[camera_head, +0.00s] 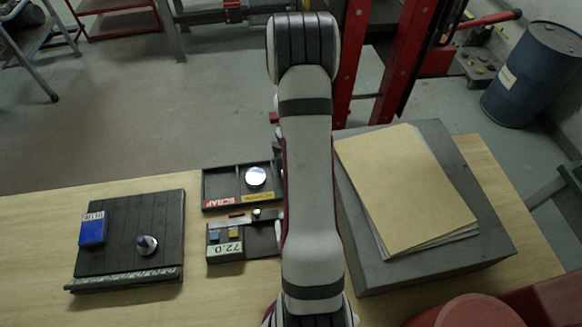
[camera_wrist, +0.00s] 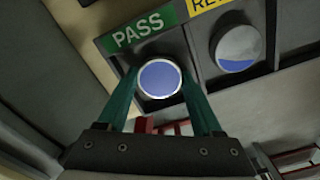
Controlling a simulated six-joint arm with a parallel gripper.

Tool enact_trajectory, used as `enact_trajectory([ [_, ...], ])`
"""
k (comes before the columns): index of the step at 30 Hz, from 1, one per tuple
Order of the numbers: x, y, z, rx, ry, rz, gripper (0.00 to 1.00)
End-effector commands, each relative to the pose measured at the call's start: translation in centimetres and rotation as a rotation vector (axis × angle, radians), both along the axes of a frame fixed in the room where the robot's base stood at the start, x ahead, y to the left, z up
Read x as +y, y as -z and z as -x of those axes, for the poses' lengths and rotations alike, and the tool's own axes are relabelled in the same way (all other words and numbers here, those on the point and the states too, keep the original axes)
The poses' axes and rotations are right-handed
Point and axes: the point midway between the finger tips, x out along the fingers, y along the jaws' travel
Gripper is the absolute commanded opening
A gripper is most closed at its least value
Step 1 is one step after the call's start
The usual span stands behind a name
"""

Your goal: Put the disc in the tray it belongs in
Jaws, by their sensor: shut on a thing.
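My gripper (camera_wrist: 159,80) shows in the wrist view, its two green fingers shut on a round disc (camera_wrist: 160,78) with a blue-reflecting face and pale rim. The disc is in front of the dark compartment labelled PASS (camera_wrist: 138,30); I cannot tell whether it touches the floor. Another shiny disc (camera_wrist: 236,48) lies in the neighbouring compartment with a partly visible yellow label (camera_wrist: 205,4). In the head view this disc (camera_head: 255,177) sits in the dark tray (camera_head: 222,183), right of the red SCRAP label (camera_head: 221,203). My arm hides the gripper, held disc and PASS compartment there.
A small device reading 72.0 (camera_head: 225,248) stands in front of the tray. A black grooved plate (camera_head: 115,255) at left carries a blue block (camera_head: 93,230) and a shiny knob-like piece (camera_head: 146,244). A grey block (camera_head: 485,225) with papers (camera_head: 405,180) stands right of my arm.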

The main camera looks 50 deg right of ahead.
Motion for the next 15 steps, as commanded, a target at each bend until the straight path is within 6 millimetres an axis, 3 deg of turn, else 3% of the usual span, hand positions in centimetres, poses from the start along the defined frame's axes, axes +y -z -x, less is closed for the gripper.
enact_trajectory([
  [2, -0.01, 0.20, -0.01, 0.000, 0.000, 0.000, 0.00],
  [3, 0.00, 0.24, -0.01, 0.000, 0.000, 0.000, 0.70],
  [4, 0.00, 0.23, -0.01, 0.000, 0.001, 0.000, 0.76],
  [5, 0.00, 0.22, -0.01, 0.000, 0.001, 0.000, 0.79],
  [15, -0.04, -0.52, -0.04, 0.000, 0.000, 0.001, 0.79],
])
